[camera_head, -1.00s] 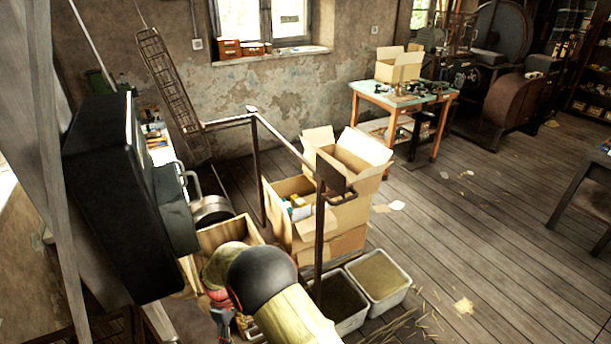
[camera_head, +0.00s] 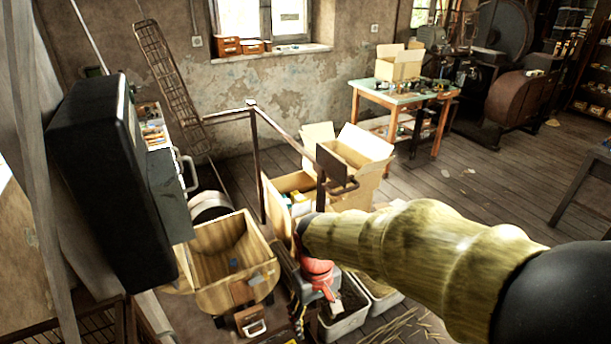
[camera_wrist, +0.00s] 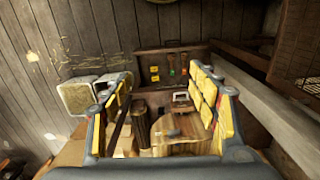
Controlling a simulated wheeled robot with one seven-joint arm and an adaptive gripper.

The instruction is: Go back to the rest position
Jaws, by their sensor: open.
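My gripper shows in the wrist view (camera_wrist: 165,85) with its two yellow-padded fingers spread wide apart and nothing held between them. In the head view my arm reaches in from the lower right and bends down at a red joint; the fingers are hard to make out there. A large black housing (camera_head: 98,180) stands at the left of the head view, with a curved metal handle beside it. I cannot tell whether it belongs to the press, and no handwheel is clearly seen.
A wooden crate (camera_head: 207,295) stands left of my arm. Cardboard boxes (camera_head: 357,160) and a dark metal rail (camera_head: 257,165) are behind it. Grey bins (camera_head: 345,325) lie partly hidden under my arm. A workbench (camera_head: 400,95) stands at the back.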

